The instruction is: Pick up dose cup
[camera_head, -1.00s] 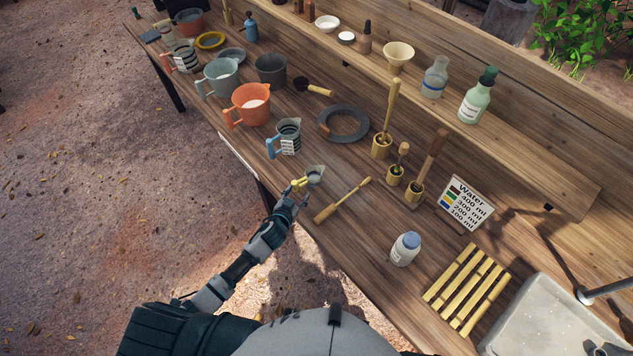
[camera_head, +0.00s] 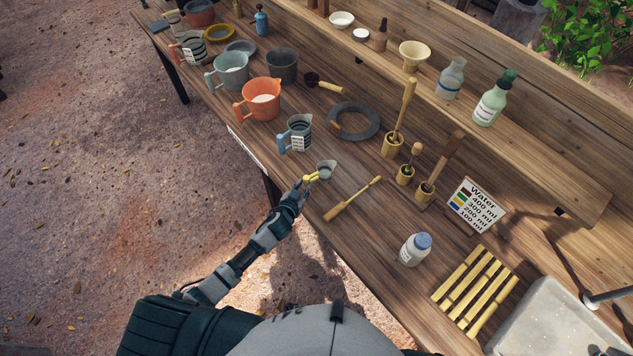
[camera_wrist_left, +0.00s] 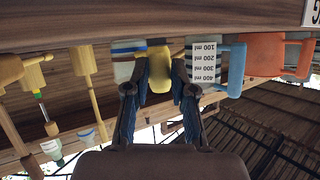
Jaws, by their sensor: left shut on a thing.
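The dose cup (camera_head: 327,169) is a small grey cup with a yellow handle, by the front edge of the wooden table (camera_head: 330,243) in the head view. My left gripper (camera_head: 309,181) is shut on its yellow handle. In the left wrist view, which is upside down, the handle (camera_wrist_left: 158,78) sits between the two dark fingers. The cup body (camera_wrist_left: 128,60), pale with a blue band, shows beside it. I cannot tell whether the cup's base touches the table. My right gripper is not in view.
A blue-handled striped jug (camera_head: 300,133) stands just behind the cup, with an orange jug (camera_head: 262,98) beyond. A wooden stick tool (camera_head: 352,200) lies to the right. A white bottle (camera_head: 414,250) stands farther right. Bare table lies between them.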

